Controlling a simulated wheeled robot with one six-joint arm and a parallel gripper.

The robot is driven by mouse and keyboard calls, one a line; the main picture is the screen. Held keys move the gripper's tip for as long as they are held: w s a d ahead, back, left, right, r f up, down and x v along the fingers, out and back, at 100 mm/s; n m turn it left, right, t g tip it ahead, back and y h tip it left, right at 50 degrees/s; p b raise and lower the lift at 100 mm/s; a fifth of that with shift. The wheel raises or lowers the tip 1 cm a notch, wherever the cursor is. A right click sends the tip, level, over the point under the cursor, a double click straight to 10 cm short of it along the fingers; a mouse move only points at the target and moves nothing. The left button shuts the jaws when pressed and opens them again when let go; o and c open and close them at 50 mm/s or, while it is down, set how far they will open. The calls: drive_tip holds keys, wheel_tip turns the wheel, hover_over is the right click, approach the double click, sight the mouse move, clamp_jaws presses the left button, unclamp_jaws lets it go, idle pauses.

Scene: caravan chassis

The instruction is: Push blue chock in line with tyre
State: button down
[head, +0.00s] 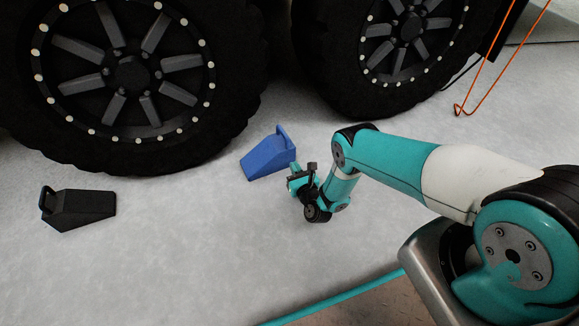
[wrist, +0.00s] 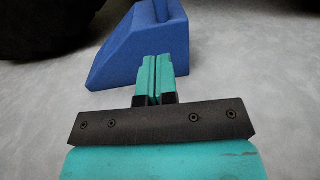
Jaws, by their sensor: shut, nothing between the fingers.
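The blue chock (head: 268,156) stands on the pale floor in the head view, just to the right of the left tyre (head: 215,150) and a little in front of it. Its handle is at its upper right end. My gripper (head: 294,172) is close to the chock's near right end. In the wrist view the blue chock (wrist: 130,45) fills the upper middle, and my gripper (wrist: 158,60) is shut and empty, its teal fingertips overlapping the chock's face. I cannot tell whether they touch it.
A black chock (head: 80,207) lies on the floor at the left, in front of the left tyre. A second tyre (head: 350,95) stands behind to the right. The floor in front of the blue chock is clear.

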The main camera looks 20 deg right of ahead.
sight(287, 153)
drive_tip(key=shift+w+a+f+b, duration=0.1)
drive_tip(key=shift+w+f+b, duration=0.1)
drive_tip(key=shift+w+b, duration=1.35)
drive_tip(key=shift+w+f+b, duration=0.15)
drive_tip(key=shift+w+b, duration=0.4)
drive_tip(key=shift+b, duration=1.9)
drive_tip(key=shift+w+r+b, duration=0.1)
drive_tip(key=shift+w+b, duration=0.15)
drive_tip(key=shift+b, duration=0.55)
drive_tip(key=shift+w+r+b, duration=0.15)
drive_tip(key=shift+b, duration=0.25)
drive_tip(key=shift+r, duration=0.15)
